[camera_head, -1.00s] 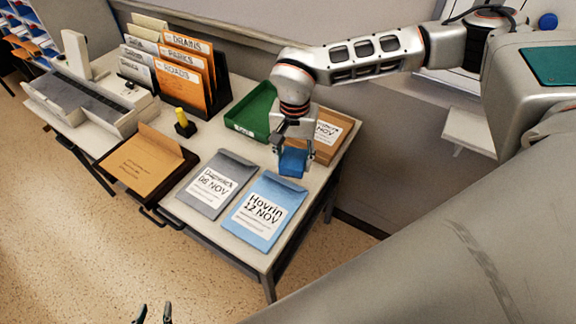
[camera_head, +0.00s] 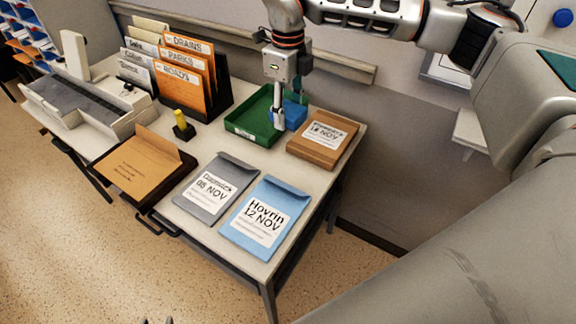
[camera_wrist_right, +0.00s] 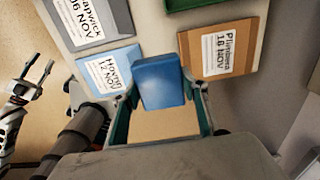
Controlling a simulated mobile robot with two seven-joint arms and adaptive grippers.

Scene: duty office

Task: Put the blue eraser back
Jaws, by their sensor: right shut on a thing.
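The blue eraser (camera_head: 296,112) is a small block held between the fingers of my right gripper (camera_head: 285,116). In the head view it appears by the right rim of the green tray (camera_head: 246,131); its exact height is hard to tell. In the right wrist view the eraser (camera_wrist_right: 160,80) sits between the two fingers of my right gripper (camera_wrist_right: 160,103), clear of the envelopes below. My left gripper (camera_head: 156,321) shows only as fingertips at the bottom edge of the head view. In the right wrist view my left gripper (camera_wrist_right: 22,88) has its fingers apart, with nothing seen between them.
A brown parcel (camera_head: 318,152) lies right of the tray. Grey (camera_head: 222,164) and blue (camera_head: 270,194) envelopes lie in front. A yellow-handled stamp (camera_head: 182,126) and folder rack (camera_head: 222,82) stand left. A ledge (camera_head: 473,128) is on the wall at right.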

